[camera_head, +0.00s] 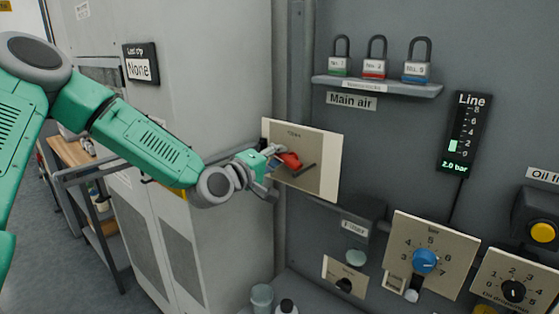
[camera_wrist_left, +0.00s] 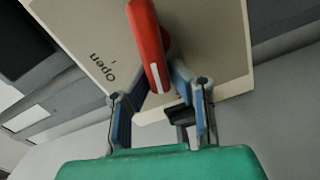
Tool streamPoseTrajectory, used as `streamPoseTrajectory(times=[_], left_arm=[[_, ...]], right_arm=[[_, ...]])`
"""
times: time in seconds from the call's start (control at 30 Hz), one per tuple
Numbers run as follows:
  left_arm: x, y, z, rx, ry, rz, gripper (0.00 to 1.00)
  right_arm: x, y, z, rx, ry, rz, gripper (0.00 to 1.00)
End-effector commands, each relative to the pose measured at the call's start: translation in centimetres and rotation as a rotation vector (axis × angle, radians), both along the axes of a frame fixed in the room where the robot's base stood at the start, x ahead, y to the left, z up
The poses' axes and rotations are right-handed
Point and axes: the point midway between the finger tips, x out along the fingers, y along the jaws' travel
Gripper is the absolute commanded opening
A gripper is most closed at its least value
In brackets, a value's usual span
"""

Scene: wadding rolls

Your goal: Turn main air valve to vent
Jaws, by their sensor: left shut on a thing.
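The main air valve has a red handle (camera_head: 290,160) on a cream plate (camera_head: 325,172), below the "Main air" label (camera_head: 351,101). My left gripper (camera_head: 273,160) is at the handle from the left and shut on it. In the left wrist view the red handle (camera_wrist_left: 148,45) has a white stripe and reaches down between the fingers of my left gripper (camera_wrist_left: 162,88). The word "Open" (camera_wrist_left: 103,68) shows on the plate beside it. No other position mark on the plate is legible. My right gripper is not in view.
A shelf (camera_head: 376,88) with three padlocks is above the valve. A line gauge (camera_head: 463,135) reads 2.0 bar. A blue knob (camera_head: 425,261) and a black dial (camera_head: 513,291) are at lower right. A grey cabinet (camera_head: 190,90) stands behind my left arm.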

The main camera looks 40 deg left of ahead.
Motion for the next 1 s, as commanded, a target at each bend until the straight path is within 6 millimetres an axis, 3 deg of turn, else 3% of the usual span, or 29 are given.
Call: streamPoseTrajectory(times=[0.4, 1.0], left_arm=[[0.0, 0.3, -1.0, -0.225, 0.023, 0.005, 0.00], [0.0, 0.3, -1.1, -0.270, 0.027, 0.005, 0.00]], right_arm=[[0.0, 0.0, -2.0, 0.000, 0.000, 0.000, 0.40], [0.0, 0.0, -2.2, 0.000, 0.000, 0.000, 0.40]])
